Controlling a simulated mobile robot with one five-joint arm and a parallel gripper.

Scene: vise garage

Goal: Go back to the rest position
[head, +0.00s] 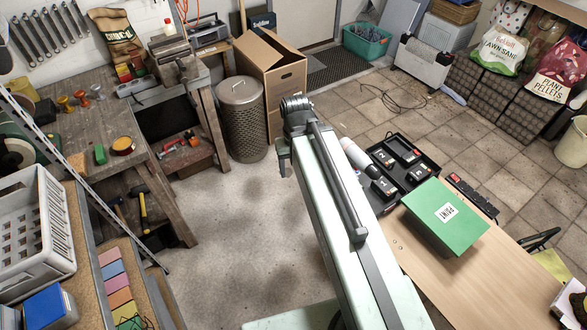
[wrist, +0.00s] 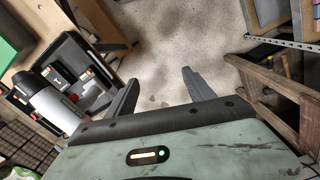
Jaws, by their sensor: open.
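My gripper (wrist: 162,92) is open in the wrist view, its two dark fingers spread apart with nothing between them. Bare concrete floor (wrist: 170,45) shows beyond the fingers. My own pale green body with a small lit display fills the bottom of that view. In the head view my arm reaches up the middle of the picture, over open floor. Its dark end stands near the perforated metal bin (head: 241,122), apart from it in the picture. The fingers cannot be made out clearly there.
A wooden workbench (head: 130,95) with a vise stands at left, and a grey crate (head: 33,225) nearer. At right, a table (head: 480,275) holds a green box (head: 445,217) and a black tray (head: 430,163). A cardboard box (head: 272,72) stands behind. Floor (head: 235,235) left of my arm is clear.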

